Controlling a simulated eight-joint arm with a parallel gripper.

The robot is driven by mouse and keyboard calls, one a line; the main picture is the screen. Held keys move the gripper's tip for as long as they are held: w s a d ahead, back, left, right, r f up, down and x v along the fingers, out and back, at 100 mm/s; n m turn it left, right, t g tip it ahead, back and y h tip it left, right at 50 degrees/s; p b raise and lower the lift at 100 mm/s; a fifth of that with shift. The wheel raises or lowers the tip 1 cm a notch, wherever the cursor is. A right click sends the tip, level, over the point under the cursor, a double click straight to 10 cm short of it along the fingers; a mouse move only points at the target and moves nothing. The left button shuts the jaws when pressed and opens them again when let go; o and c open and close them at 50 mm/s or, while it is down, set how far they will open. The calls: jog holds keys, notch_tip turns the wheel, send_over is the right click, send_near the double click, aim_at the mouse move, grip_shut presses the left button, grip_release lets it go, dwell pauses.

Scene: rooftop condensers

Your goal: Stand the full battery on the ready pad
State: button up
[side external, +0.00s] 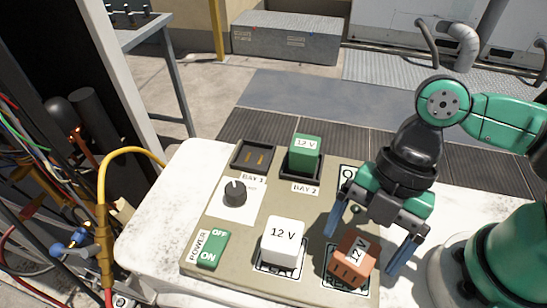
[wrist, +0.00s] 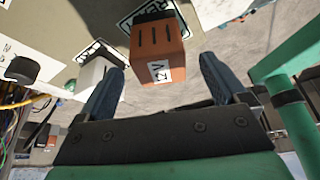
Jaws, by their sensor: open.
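An orange-brown 12 V battery (side external: 346,265) with dark slots stands turned at an angle on a marked pad (side external: 338,283) at the front right; the pad's lettering is partly hidden. My gripper (side external: 363,253) is open, its blue fingers on either side of this battery. The wrist view shows the orange battery (wrist: 158,48) between and beyond the fingertips. A white 12 V battery (side external: 283,240) stands on another marked pad (side external: 279,270), its lettering mostly covered. A green 12 V battery (side external: 305,152) sits in bay 2 (side external: 287,170). I cannot tell which battery is full.
Bay 1 (side external: 240,157) is empty. A dark knob (side external: 235,193) and a green OFF/ON power switch (side external: 212,248) are on the left of the panel (side external: 250,200). Another marked label (side external: 348,174) is partly hidden behind my gripper. Cables (side external: 103,200) hang at far left.

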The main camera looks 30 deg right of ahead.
jog(key=v, duration=0.9)
jog(key=w+d+f+m+t+h, duration=0.3)
jog(key=w+d+m+t, duration=0.6)
jog(key=m, duration=1.3)
jog(key=w+d+h, duration=0.1)
jog(key=w+d, duration=0.1)
jog(key=shift+w+m, duration=0.3)
jog(key=shift+w, duration=0.05)
